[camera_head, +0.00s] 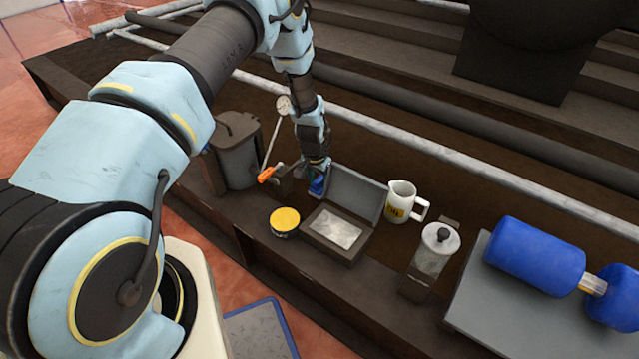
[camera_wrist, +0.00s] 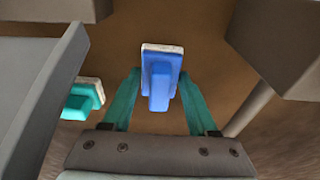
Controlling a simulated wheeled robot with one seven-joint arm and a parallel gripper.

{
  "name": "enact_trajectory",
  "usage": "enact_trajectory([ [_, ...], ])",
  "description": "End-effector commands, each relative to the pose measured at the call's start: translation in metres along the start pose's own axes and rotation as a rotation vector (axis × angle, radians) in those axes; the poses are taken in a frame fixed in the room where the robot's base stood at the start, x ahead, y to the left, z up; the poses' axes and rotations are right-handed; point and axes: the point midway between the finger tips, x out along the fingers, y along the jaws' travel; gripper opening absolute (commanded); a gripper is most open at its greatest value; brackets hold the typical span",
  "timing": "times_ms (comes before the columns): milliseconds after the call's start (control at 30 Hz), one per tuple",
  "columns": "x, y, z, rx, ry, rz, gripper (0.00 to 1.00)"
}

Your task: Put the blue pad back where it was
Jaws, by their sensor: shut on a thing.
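The blue pad (camera_wrist: 160,82), with a pale face along its far edge, sits between the two teal fingers of my gripper (camera_wrist: 160,76) in the wrist view. In the head view my gripper (camera_head: 318,174) points down and holds the blue pad (camera_head: 316,186) just behind the left side of an open grey case (camera_head: 350,190). A second, teal pad (camera_wrist: 80,101) with a pale edge shows at the left in the wrist view, apart from my fingers. I cannot tell whether the held pad touches anything below.
A yellow-lidded tin (camera_head: 284,220) stands left of the case. A white jug (camera_head: 400,200) and a canister with a black knob (camera_head: 438,246) stand to its right. A dark bin (camera_head: 237,150) and an orange-handled tool (camera_head: 267,174) are left of my gripper. Blue rollers (camera_head: 535,255) lie far right.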

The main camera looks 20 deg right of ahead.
Motion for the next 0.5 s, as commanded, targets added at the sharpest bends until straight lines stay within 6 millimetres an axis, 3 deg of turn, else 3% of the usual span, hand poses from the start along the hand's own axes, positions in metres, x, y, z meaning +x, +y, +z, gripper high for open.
enact_trajectory([
  [133,0.0046,0.0,0.0009,0.0,0.0,0.0,0.07],
  [167,0.0031,0.0,0.0006,0.0,0.0,0.0,0.62],
  [400,0.0027,0.0,0.0006,0.0,0.0,0.0,0.89],
  [500,0.0027,0.0,0.0006,0.0,-0.001,0.0,0.89],
])
